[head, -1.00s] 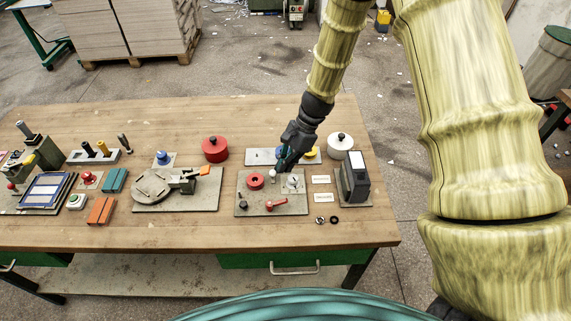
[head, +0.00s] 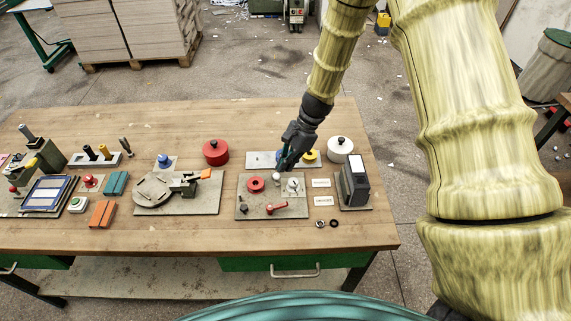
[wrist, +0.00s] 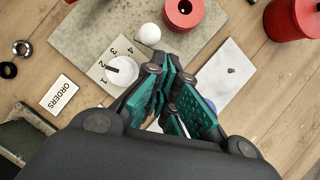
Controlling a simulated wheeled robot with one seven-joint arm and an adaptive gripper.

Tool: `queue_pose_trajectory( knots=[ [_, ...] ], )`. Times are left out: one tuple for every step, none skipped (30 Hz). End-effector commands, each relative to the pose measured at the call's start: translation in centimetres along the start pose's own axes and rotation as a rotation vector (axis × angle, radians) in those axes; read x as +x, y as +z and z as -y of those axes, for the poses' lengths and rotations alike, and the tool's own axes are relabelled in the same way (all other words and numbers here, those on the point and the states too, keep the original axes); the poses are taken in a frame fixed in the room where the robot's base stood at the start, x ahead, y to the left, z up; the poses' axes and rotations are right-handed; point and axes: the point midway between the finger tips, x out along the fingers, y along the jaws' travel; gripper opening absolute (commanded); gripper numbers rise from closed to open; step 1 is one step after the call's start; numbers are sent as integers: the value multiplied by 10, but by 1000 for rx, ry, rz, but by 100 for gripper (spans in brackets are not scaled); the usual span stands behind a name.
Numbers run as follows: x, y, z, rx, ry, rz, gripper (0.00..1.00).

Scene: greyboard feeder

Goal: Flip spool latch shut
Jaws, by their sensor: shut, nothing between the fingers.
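My gripper (head: 282,166) is shut and empty, its teal fingers above the back edge of a grey panel (head: 252,208). In the wrist view the fingertips (wrist: 172,72) are close to a white ball knob (wrist: 149,34), with no clear contact. The panel bears a red ring-shaped part (head: 256,184), perhaps the spool, the white ball knob (head: 276,178), a white dial (head: 293,185) and a red lever (head: 277,208). The dial (wrist: 122,70) has numbers beside it in the wrist view. I cannot tell which part is the spool latch.
A light plate (head: 262,158) with blue and yellow knobs (head: 311,155) lies behind the gripper. Red (head: 215,152) and white (head: 340,148) round pots stand near the back. A black box (head: 355,182) stands right. A round-plate fixture (head: 153,189) with an orange-ended clamp (head: 205,174) lies left.

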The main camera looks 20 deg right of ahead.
Motion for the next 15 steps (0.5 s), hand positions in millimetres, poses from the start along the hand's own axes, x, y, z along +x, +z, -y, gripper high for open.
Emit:
queue_pose_trajectory(
  knots=[
    [-1, -3, 1, 1, -1, 0, 0],
    [-2, -6, 2, 1, -1, 0, 0],
    [-3, -10, 3, 1, -1, 0, 0],
    [-4, -13, 3, 1, 0, 0, 0],
    [-5, -16, 4, 2, 0, 0, 0],
    [-6, -20, 5, 2, -1, 1, 0],
    [-7, -23, 6, 2, -2, 1, 0],
    [-8, -27, 7, 2, -2, 1, 0],
    [-9, -31, 8, 2, -1, 1, 0],
    [-10, -34, 8, 1, 0, 1, 0],
    [-13, -33, 9, -1, -1, 0, 0],
    [-17, -33, 10, -1, -3, -1, 0],
    [-20, -33, 11, -1, -2, -1, 0],
    [-23, -33, 11, -1, -2, 0, 0],
    [-28, -33, 12, 0, -2, 0, 0]
  ],
)
